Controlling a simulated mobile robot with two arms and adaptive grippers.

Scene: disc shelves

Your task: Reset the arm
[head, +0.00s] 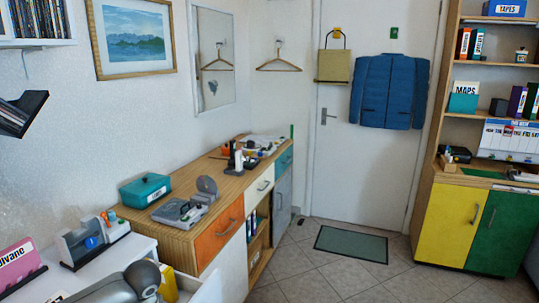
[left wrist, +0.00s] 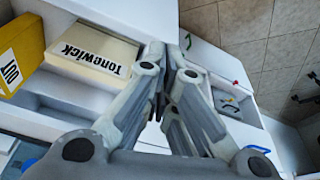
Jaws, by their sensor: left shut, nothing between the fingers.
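My left gripper (left wrist: 168,52) is shut and empty in the left wrist view, its fingers pointing away from the camera. My right gripper is in neither view.
A white desk (head: 95,262) at the lower left bears a pink holder (head: 20,262). An open white drawer (head: 207,290) juts out beside it. A wooden cabinet (head: 165,222) carries a teal box (head: 146,190) and a disc player (head: 180,212).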

